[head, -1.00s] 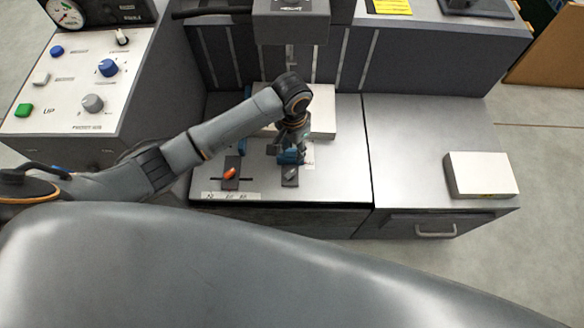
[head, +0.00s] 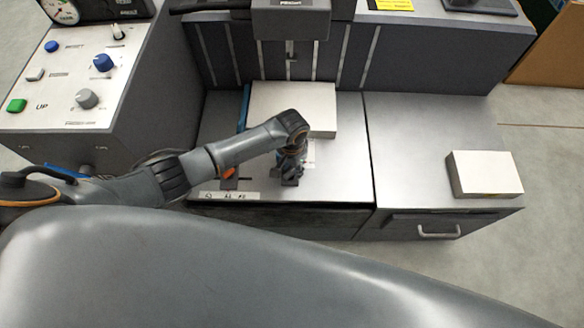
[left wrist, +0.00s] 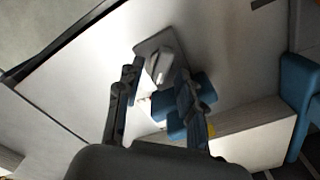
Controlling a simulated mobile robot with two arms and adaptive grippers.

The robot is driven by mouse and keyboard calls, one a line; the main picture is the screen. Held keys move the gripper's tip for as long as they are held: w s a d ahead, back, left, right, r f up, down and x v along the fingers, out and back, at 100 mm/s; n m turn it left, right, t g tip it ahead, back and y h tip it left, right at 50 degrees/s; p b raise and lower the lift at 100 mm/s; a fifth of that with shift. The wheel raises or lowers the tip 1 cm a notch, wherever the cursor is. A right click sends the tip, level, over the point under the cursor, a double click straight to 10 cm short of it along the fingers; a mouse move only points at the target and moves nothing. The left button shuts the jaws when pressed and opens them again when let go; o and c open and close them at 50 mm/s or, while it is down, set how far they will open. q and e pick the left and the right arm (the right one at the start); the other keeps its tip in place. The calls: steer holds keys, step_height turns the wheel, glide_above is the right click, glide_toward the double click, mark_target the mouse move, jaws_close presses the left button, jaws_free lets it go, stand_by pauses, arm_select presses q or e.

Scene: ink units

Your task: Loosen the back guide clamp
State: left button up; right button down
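A grey clamp knob (left wrist: 160,66) stands on a dark plate on the metal table (head: 345,175); I cannot tell for sure that it is the back guide clamp. My left gripper (left wrist: 157,76) is open in the left wrist view, with one finger on either side of the knob and no clear grip on it. A blue guide block (left wrist: 185,105) lies beside the knob, partly behind a finger. In the head view my left gripper (head: 290,178) is low over the table and hides most of the knob. An orange clamp lever (head: 229,173) is to its left, partly covered by my arm.
A white paper stack (head: 290,98) lies behind the gripper, with a blue side guide (head: 243,108) at its left. A control panel (head: 75,85) stands at the left. Another white stack (head: 484,174) is on the right cabinet, which is otherwise clear.

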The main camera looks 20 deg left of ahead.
arm_select(q)
jaws_close()
stand_by(0.3)
steer(key=n+p, duration=0.2)
steer(key=p, duration=0.1)
steer(key=shift+r+n, duration=0.2)
steer(key=shift+n, duration=0.1)
steer(key=n+p, duration=0.1)
steer(key=n, duration=0.1)
steer(key=n+p, duration=0.2)
steer(key=shift+a+n, duration=0.2)
steer(key=shift+n, duration=0.1)
steer(key=n+p, duration=0.1)
steer(key=n, duration=0.1)
steer(key=n+p, duration=0.1)
steer(key=n, duration=0.2)
steer(key=shift+a+f+p, duration=0.1)
steer(key=shift+a+p, duration=0.1)
steer(key=shift+p, duration=0.2)
steer(key=n, duration=0.2)
steer(key=n+p, duration=0.1)
steer(key=n, duration=0.2)
steer(key=shift+s+a+f+n, duration=0.1)
steer(key=shift+s+a+n, duration=0.1)
steer(key=shift+n, duration=0.1)
